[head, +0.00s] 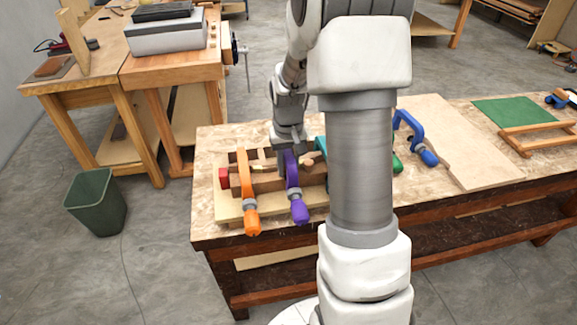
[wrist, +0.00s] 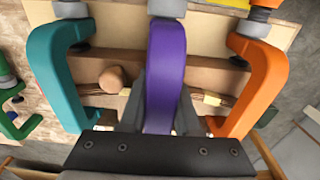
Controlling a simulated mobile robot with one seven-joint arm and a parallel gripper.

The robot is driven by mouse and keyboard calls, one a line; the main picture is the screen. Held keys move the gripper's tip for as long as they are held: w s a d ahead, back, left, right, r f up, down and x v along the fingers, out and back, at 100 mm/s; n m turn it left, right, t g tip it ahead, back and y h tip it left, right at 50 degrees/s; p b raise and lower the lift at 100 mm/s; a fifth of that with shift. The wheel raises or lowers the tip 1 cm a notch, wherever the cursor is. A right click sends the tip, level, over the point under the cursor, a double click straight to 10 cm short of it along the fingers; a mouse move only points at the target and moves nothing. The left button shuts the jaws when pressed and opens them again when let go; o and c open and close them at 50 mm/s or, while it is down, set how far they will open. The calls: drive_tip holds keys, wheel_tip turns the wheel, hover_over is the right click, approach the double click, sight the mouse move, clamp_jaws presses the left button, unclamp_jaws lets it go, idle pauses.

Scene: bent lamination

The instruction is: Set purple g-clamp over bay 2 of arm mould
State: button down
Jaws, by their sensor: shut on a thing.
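The purple g-clamp (head: 292,178) is at the arm mould (head: 312,178), between the orange clamp (head: 246,190) and the teal clamp (head: 321,146). Its screw handle points towards the front edge of the bench. My gripper (head: 287,160) is shut on the purple clamp's frame. In the wrist view the purple frame (wrist: 165,75) runs between my two fingers (wrist: 160,115), with the teal clamp (wrist: 58,75) left and the orange clamp (wrist: 258,85) right. The mould's wood (wrist: 105,72) shows beneath. I cannot tell whether the purple clamp touches the mould. My arm hides the mould's right part.
A blue clamp (head: 410,132) and a green clamp (head: 398,165) are right of my arm. A plywood sheet (head: 450,140) and a green mat (head: 513,112) lie further right on the bench. A green bin (head: 95,203) stands on the floor at left.

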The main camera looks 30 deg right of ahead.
drive_tip(key=c, duration=0.5)
unclamp_jaws()
drive_tip(key=f, duration=0.1)
drive_tip(key=s+f, duration=0.1)
drive_tip(key=f, duration=0.1)
drive_tip(key=shift+s+a, duration=0.1)
drive_tip(key=shift+s, duration=0.05)
drive_tip(key=shift+c, duration=0.2)
drive_tip(key=r, duration=0.2)
drive_tip(key=w+r, duration=0.1)
drive_tip(key=r, duration=0.1)
drive_tip(key=shift+r+p, duration=0.2)
drive_tip(key=shift+p, duration=0.15)
wheel_tip(320, 180, up, 16)
drive_tip(key=p, duration=0.1)
drive_tip(key=shift+s+p, duration=0.3)
drive_tip(key=shift+p, duration=0.05)
drive_tip(key=shift+r, duration=0.15)
drive_tip(key=shift+s+a+r+p, duration=0.1)
drive_tip(key=shift+s+r+p, duration=0.05)
drive_tip(key=shift+r+p, duration=2.5)
drive_tip(key=shift+r, duration=0.2)
wheel_tip(320, 180, up, 5)
drive_tip(key=p, duration=0.3)
drive_tip(key=shift+p, duration=0.4)
